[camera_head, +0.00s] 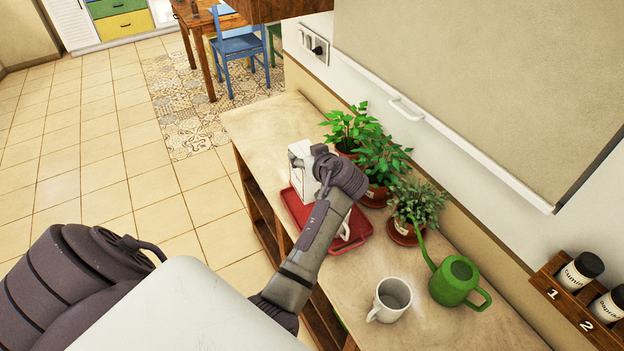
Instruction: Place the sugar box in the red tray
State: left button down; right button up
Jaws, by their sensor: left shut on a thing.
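The sugar box (299,172) is a white upright box over the far left part of the red tray (361,227). My left arm reaches across the shelf from the lower left, and my left gripper (322,172) is shut on the box. The gripper and wrist hide the box's right side and much of the tray. I cannot tell whether the box's bottom touches the tray. My right gripper is not in view.
A white object (346,226), partly hidden by my arm, is at the tray. Potted plants (383,160) stand along the wall behind it. A white mug (391,298) and a green watering can (455,280) stand nearer. The far left shelf top (262,125) is clear.

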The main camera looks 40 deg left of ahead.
pick_arm(q)
notch_tip(320, 180, down, 6)
jog(key=shift+r+p, duration=0.25)
jog(key=shift+p, duration=0.45)
jog(key=shift+w+f, duration=0.1)
jog(key=shift+f, duration=0.1)
jog(key=shift+f+b, duration=0.15)
jog(key=shift+b, duration=0.15)
jog(key=shift+c, duration=1.2)
grip_release()
